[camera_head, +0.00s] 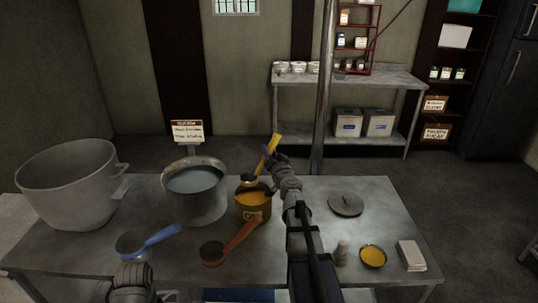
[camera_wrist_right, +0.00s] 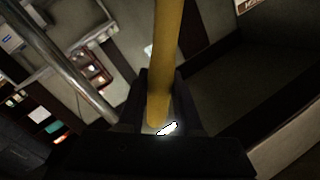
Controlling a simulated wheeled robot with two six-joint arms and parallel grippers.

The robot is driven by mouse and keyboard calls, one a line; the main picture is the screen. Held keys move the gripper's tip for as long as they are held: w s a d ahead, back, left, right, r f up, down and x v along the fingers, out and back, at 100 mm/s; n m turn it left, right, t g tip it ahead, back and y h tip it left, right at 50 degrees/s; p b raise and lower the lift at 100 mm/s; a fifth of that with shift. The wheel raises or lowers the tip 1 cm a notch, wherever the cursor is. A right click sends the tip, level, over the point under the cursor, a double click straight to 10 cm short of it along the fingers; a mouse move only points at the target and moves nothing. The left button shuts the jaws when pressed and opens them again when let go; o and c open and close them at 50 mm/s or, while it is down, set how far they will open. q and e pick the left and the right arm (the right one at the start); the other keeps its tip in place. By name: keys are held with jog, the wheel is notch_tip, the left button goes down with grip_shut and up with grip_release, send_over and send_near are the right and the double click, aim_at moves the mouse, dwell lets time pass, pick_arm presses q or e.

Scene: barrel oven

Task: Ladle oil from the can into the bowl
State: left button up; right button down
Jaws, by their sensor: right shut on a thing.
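My right gripper (camera_head: 271,160) is shut on the yellow handle of a ladle (camera_head: 267,150). The handle also shows in the right wrist view (camera_wrist_right: 162,60), between the fingers of the gripper (camera_wrist_right: 160,110). The ladle stands tilted, its handle up to the right and its cup low at the oil can's (camera_head: 253,213) rim. I cannot tell whether the cup touches the oil. The can is brownish, holds orange-yellow oil and stands on the table. A small bowl (camera_head: 372,257) with orange-yellow content sits at the right front. My left arm shows at the bottom; its fingers do not show.
A pot of greyish liquid (camera_head: 196,207) stands left of the can, with a big empty-looking pot (camera_head: 72,190) further left. A blue ladle (camera_head: 150,240) and an orange-brown ladle (camera_head: 232,243) lie in front. A round lid (camera_head: 346,204) and white stack (camera_head: 411,255) are right. A vertical pole (camera_head: 325,90) rises behind.

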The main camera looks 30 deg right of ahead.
notch_tip(320, 180, down, 12)
jog(key=b, duration=1.2)
jog(key=shift+r, duration=0.1)
dwell(0.6)
notch_tip(320, 180, up, 12)
jog(key=p, duration=1.2)
